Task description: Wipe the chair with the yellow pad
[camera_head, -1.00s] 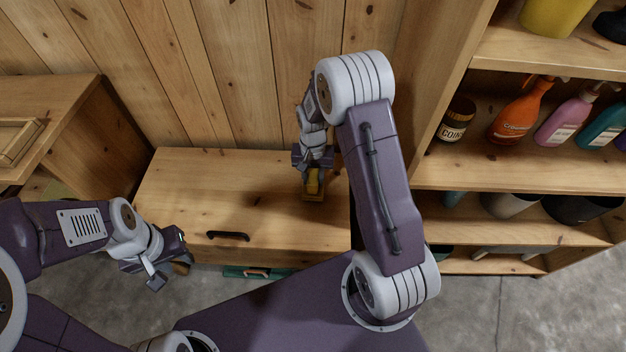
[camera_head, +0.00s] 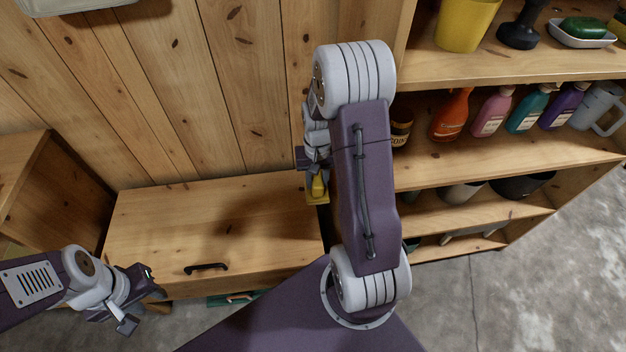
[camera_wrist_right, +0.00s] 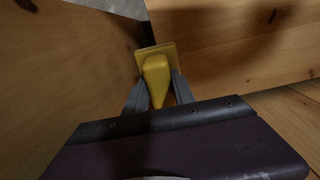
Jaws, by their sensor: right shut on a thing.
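The yellow pad (camera_head: 317,190) is held in my right gripper (camera_head: 316,178), by the right end of the low wooden chest, partly hidden by my arm. The right wrist view shows the yellow pad (camera_wrist_right: 155,72) between the two grey fingers of my right gripper (camera_wrist_right: 158,92), its flat plate pointing away from me. Wooden surfaces lie on both sides of it; I cannot tell whether it touches either. My left gripper (camera_head: 142,304) is open and empty, in front of the chest's left end. I see no chair in these views.
The low wooden chest (camera_head: 200,220) with a black handle (camera_head: 207,266) stands against the plank wall, its top bare. A wooden shelf unit (camera_head: 500,150) stands at right, with several bottles and a yellow pot (camera_head: 466,24). Concrete floor (camera_head: 540,270) is clear at lower right.

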